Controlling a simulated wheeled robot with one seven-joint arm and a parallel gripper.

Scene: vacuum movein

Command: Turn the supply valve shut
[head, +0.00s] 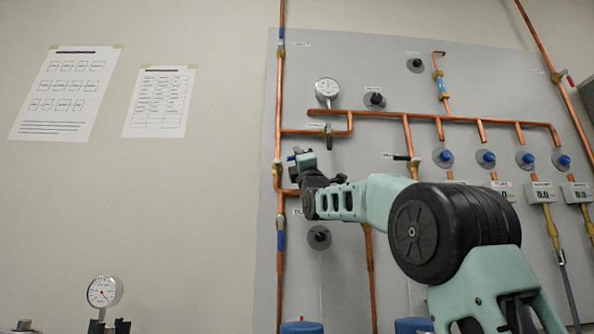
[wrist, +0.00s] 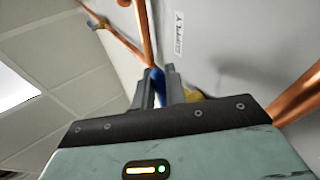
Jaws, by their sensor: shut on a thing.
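The supply valve has a blue lever handle (wrist: 156,84) and a brass-coloured body (wrist: 194,95), partly hidden behind my fingers in the wrist view. A label reading SUPPLY (wrist: 179,33) is on the panel beside it. My gripper (wrist: 160,78) is shut on the blue handle, with one finger on each side of it. In the head view my gripper (head: 298,163) is at the left copper riser, and a little blue of the handle shows at its left. The valve body is mostly hidden there.
The grey panel (head: 340,265) carries copper pipes (head: 385,115), a round gauge (head: 327,89), black knobs (head: 375,99) and several blue knobs (head: 486,157). Another gauge (head: 103,291) stands low at the left. Two paper sheets (head: 160,102) hang on the bare wall at the left.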

